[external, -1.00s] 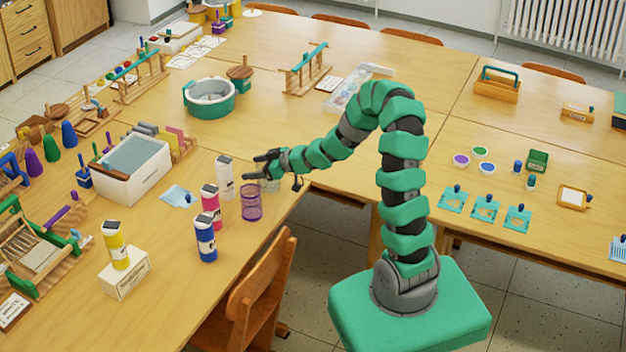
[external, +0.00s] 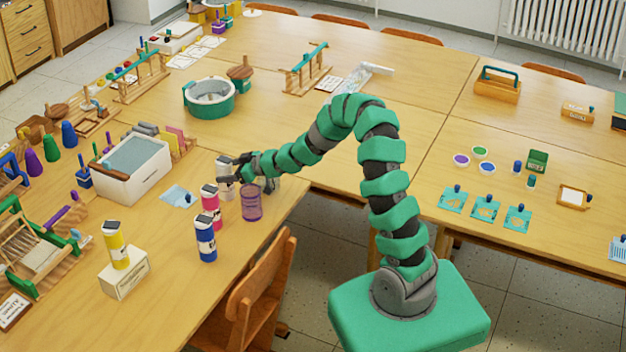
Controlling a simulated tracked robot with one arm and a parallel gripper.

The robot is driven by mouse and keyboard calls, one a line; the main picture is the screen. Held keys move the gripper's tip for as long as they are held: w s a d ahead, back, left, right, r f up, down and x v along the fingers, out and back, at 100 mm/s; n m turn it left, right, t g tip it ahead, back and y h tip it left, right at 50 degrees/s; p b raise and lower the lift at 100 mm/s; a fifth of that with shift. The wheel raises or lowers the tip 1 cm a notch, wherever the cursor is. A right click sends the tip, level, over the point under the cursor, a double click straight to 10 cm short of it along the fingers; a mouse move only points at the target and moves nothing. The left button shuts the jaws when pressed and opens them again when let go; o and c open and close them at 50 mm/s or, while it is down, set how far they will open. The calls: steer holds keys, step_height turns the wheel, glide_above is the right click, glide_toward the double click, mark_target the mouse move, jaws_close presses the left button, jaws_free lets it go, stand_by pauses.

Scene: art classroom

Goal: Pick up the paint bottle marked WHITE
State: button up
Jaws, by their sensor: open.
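The white paint bottle (external: 224,187) stands upright on the table, with a dark cap and a label I cannot read. My gripper (external: 237,169) is open at its right side, at the height of its upper half. The fingers overlap the bottle's right edge in the picture; I cannot tell whether they touch it or reach around it. A pink bottle (external: 211,208) stands just in front of the white one, and a blue bottle (external: 206,240) stands nearer the camera. A yellow bottle (external: 117,247) stands on a cream box.
A purple mesh cup (external: 251,203) stands close below my gripper, with another cup partly hidden behind my arm. A wooden chair (external: 258,295) stands at the table's near edge.

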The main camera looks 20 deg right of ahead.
steer(key=shift+a, duration=0.1)
steer(key=c, duration=1.3)
steer(key=shift+c, duration=0.2)
